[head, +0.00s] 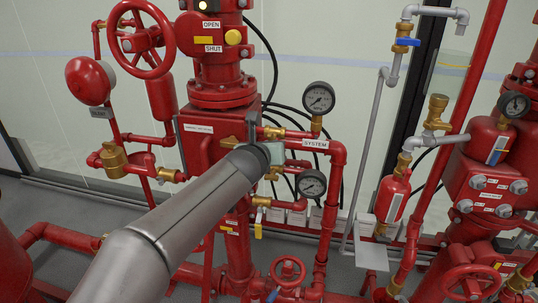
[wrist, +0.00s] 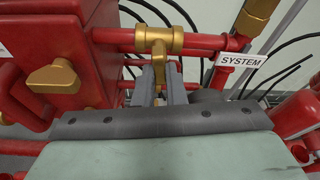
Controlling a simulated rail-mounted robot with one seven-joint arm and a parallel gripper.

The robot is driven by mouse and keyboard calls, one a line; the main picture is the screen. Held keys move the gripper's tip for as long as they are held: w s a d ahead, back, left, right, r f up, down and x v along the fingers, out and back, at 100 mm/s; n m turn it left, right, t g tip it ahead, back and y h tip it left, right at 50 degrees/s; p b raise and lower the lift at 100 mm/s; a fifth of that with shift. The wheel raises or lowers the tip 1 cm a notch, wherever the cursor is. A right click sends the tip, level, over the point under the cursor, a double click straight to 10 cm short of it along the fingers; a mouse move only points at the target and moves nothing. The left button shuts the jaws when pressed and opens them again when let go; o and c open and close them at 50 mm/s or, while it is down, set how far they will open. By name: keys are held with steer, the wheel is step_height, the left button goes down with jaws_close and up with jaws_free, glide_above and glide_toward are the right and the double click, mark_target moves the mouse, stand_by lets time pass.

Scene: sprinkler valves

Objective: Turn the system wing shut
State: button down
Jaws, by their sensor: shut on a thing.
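The system wing (wrist: 159,72) is a small brass lever below a brass valve body (wrist: 158,40) on a red horizontal pipe in the wrist view. A white SYSTEM label (wrist: 240,61) hangs to its right; the label also shows in the head view (head: 316,144). My gripper (wrist: 160,84) reaches up to the wing, with one grey finger on each side, and is shut on it. The wing points down from the valve body, across the pipe. In the head view my gripper (head: 275,158) is at the valve, and my arm hides much of it.
A red box (wrist: 55,60) with a brass knob (wrist: 53,77) stands close on the left in the wrist view. Two gauges (head: 318,98) (head: 311,184) are to the right of my gripper. Black hoses run behind. A red handwheel (head: 287,271) sits below.

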steer(key=shift+f+m+y+b, duration=0.4)
steer(key=shift+f+m+b, duration=0.1)
steer(key=shift+m+b, duration=0.25)
steer(key=c, duration=1.5)
jaws_free()
steer(key=shift+d+r+n+p, duration=0.1)
steer(key=shift+r+n+p, duration=0.15)
steer(key=shift+r+p, duration=0.35)
steer(key=s, duration=0.2)
steer(key=s+a+p, duration=0.1)
steer(key=s, duration=0.1)
steer(key=s+a+p, duration=0.1)
steer(key=s, duration=0.1)
steer(key=shift+s+f, duration=0.1)
steer(key=shift+s, duration=0.3)
